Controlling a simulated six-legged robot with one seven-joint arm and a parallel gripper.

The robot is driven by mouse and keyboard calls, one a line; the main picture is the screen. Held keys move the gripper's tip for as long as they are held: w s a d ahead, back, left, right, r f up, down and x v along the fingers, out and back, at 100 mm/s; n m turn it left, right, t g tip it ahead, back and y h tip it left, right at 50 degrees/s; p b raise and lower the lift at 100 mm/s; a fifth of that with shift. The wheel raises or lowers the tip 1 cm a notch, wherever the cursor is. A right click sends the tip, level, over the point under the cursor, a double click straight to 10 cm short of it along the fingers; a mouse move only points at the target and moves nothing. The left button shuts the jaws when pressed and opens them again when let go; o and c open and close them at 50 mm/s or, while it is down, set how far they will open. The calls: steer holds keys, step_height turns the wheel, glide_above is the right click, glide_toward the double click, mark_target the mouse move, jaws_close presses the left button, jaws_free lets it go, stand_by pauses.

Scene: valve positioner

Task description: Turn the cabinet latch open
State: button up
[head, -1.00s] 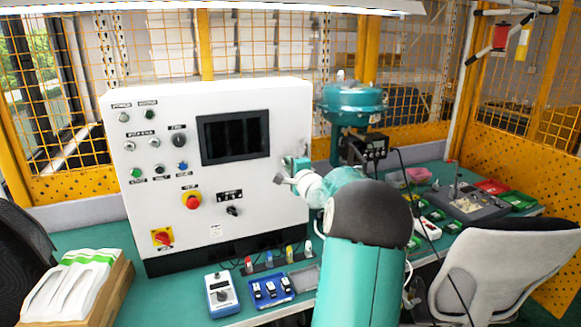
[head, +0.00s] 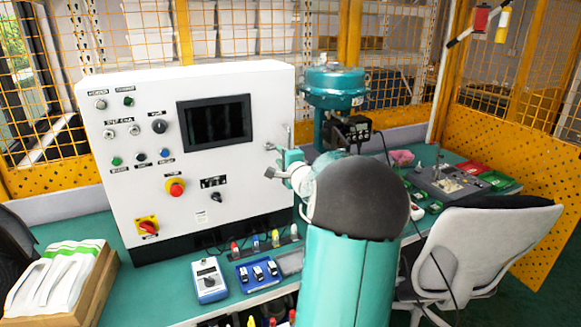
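The white control cabinet (head: 150,90) stands on the green bench, with a dark screen, buttons and knobs on its front. A small metal latch handle (head: 289,135) shows at the cabinet's right edge, just above my gripper. My gripper (head: 276,160) is at the right side of the cabinet front, close to the latch. Whether it touches the latch cannot be made out. Its fingers are small and partly hidden by my wrist, so their opening is unclear. My teal and dark grey arm covers the bench to the right of the cabinet's lower corner.
A teal valve actuator (head: 334,82) with a black positioner (head: 356,131) stands right behind my arm. A blue meter (head: 209,280) and a blue tray (head: 258,273) lie before the cabinet. A grey chair (head: 487,250) is at right, a wooden box (head: 98,292) at left.

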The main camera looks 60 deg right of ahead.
steer(key=v, duration=0.8)
steer(key=shift+w, duration=0.1)
steer(key=w+a+r+n+g+y, duration=0.1)
steer(key=w+a+n+g, duration=0.3)
steer(key=a, duration=0.7)
steer(key=w+a+n+y, duration=0.15)
steer(key=a+n, duration=0.45)
steer(key=a, duration=0.6)
steer(key=s+a+f+n+g+y, duration=0.2)
steer(key=s+a+n, duration=0.2)
steer(key=a, duration=0.5)
steer(key=s+a+f+n+g+y, duration=0.2)
steer(key=s+a+n, duration=0.3)
steer(key=a, duration=0.4)
steer(key=s+a+f+n+g+y, duration=0.1)
steer(key=s+a+n, duration=0.4)
steer(key=a, duration=0.5)
steer(key=shift+s+f+g+y, duration=0.4)
steer(key=shift+s+f+y, duration=0.1)
steer(key=shift+s+y, duration=0.35)
steer(key=shift+o, duration=0.2)
steer(key=shift+w, duration=0.15)
